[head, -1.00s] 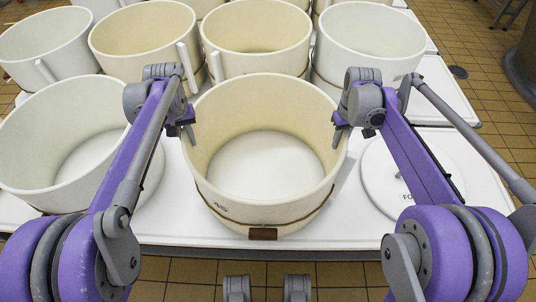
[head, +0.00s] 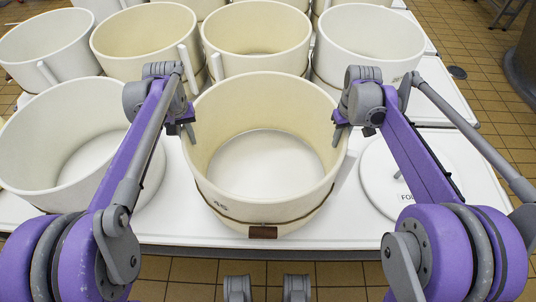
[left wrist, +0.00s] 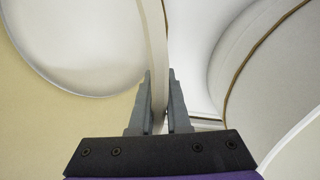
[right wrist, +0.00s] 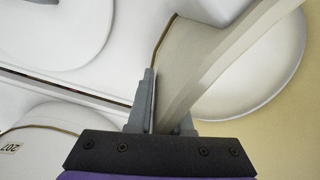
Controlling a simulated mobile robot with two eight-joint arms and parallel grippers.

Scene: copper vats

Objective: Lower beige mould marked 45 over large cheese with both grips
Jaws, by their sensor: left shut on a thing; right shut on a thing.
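The beige mould marked 45 (head: 262,209) is an open round hoop, roughly level, in the middle of the head view. My left gripper (head: 190,133) is shut on its left rim and my right gripper (head: 338,132) on its right rim. Both wrist views show the mould's wall between the fingers (left wrist: 158,105) (right wrist: 166,110). A white round face, which looks like the large cheese (head: 266,165), shows inside the mould's lower opening. Its sides are hidden, and I cannot tell how high the mould sits around it.
Several more moulds (head: 256,35) crowd the back. A white round lid (head: 385,185) with dark lettering lies on the white table (head: 172,225) at the right. The table's front edge runs just before the mould.

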